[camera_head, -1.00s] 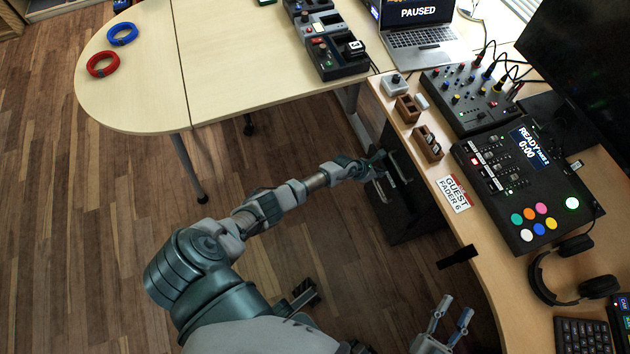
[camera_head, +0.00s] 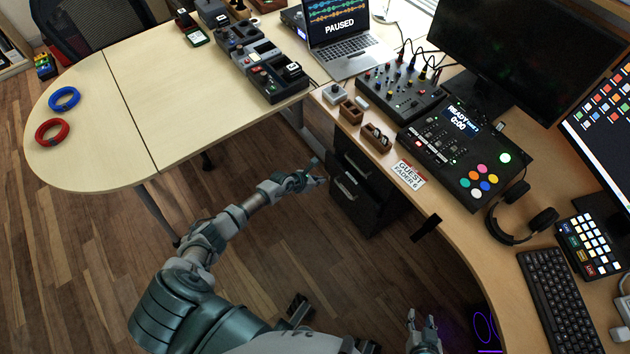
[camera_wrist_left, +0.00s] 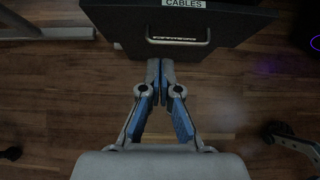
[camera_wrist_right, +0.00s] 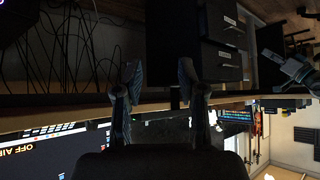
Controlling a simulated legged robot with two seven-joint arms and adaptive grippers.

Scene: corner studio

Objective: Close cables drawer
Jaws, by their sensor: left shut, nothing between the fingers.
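The dark cabinet (camera_head: 375,200) stands under the desk, with pale drawer handles on its front. In the left wrist view, the drawer front labelled CABLES (camera_wrist_left: 230,28) is ahead of my left gripper (camera_wrist_left: 160,62), with its bar handle (camera_wrist_left: 178,42) beyond the fingertips. My left gripper, also in the head view (camera_head: 318,178), is shut and empty, in front of the cabinet. I cannot tell how far out the drawer stands. My right gripper (camera_head: 421,318) is open and empty. The right wrist view also shows it (camera_wrist_right: 161,78) and the cabinet's labelled drawers (camera_wrist_right: 222,60).
The desk (camera_head: 455,228) overhangs the cabinet and carries a mixer (camera_head: 400,92), a control panel (camera_head: 455,155) and headphones (camera_head: 520,225). A pale table (camera_head: 190,110) stands to the left. The wooden floor (camera_head: 90,270) before the cabinet is open. Cables (camera_wrist_right: 70,50) hang under the desk.

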